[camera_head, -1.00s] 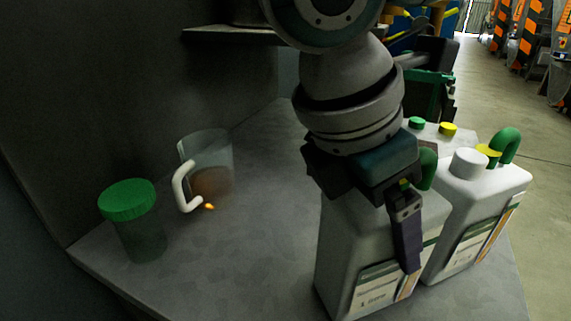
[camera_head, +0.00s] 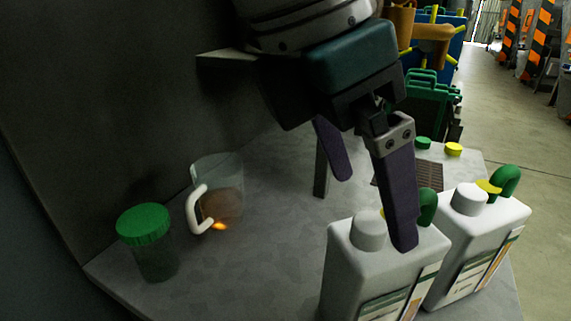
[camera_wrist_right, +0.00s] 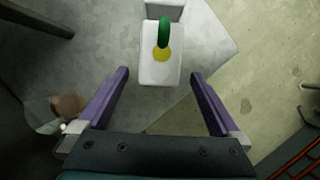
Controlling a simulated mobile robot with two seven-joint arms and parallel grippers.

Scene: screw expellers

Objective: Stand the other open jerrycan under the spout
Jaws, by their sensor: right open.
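Two white jerrycans with green handles, yellow discs on top and labels stand upright side by side at the table's right front. The left jerrycan (camera_head: 345,270) is partly covered by a finger of my right gripper (camera_head: 372,212); the right jerrycan (camera_head: 475,235) is clear of it. Each has a round white neck or cap; I cannot tell which is open. In the right wrist view, one jerrycan (camera_wrist_right: 161,70) lies ahead between the fingertips (camera_wrist_right: 160,73), apparently untouched. No spout is identifiable. My left gripper is not in view.
A clear jug (camera_head: 222,180) with brown contents and a green-lidded jar (camera_head: 146,240) stand at the table's left. A green cap (camera_head: 423,143), a yellow cap (camera_head: 454,149) and a dark grate (camera_head: 428,176) lie behind the jerrycans.

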